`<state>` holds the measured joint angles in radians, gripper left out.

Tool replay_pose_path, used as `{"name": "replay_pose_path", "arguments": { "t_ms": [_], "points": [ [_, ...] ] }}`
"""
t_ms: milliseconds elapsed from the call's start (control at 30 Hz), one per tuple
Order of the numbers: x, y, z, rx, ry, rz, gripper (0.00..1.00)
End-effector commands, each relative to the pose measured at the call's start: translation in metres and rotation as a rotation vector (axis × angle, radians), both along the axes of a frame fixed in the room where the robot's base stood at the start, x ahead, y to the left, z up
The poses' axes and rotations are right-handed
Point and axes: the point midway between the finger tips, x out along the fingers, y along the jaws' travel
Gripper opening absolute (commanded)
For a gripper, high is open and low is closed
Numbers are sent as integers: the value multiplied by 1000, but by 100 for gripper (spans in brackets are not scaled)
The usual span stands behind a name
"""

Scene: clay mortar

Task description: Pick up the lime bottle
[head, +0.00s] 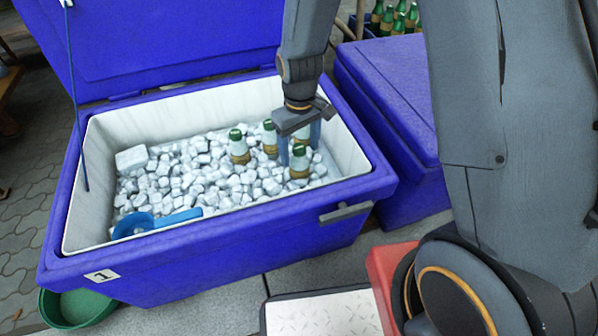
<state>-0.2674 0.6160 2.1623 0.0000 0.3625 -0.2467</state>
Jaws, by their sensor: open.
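Several green-capped bottles stand upright in ice inside the blue cooler (222,241), each with a pale neck and a tan band. One bottle (239,146) is on the left, another (269,138) is beside it, and one (299,163) is nearest the front. I cannot tell which is the lime bottle.
White ice (180,180) fills the cooler around the bottles. A blue scoop (150,223) lies at the front left, and a larger white block (131,159) at the left. The cooler's walls surround my gripper. A second blue cooler (385,85) stands to the right.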

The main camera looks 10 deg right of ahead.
Motion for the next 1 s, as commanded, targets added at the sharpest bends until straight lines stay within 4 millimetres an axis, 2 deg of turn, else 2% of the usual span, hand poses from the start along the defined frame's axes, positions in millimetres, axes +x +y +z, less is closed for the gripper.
{"name": "replay_pose_path", "arguments": {
  "t_ms": [33, 233, 533, 900, 1000],
  "points": [
    [0, 0, -10, 0, 2, 0, 66],
    [1, 1, -36, 0, 2, 0, 66],
    [0, 1, -39, 0, 1, 0, 65],
    [0, 1, -39, 0, 1, 0, 2],
    [0, 1, -39, 0, 0, 0, 0]
  ]
}}
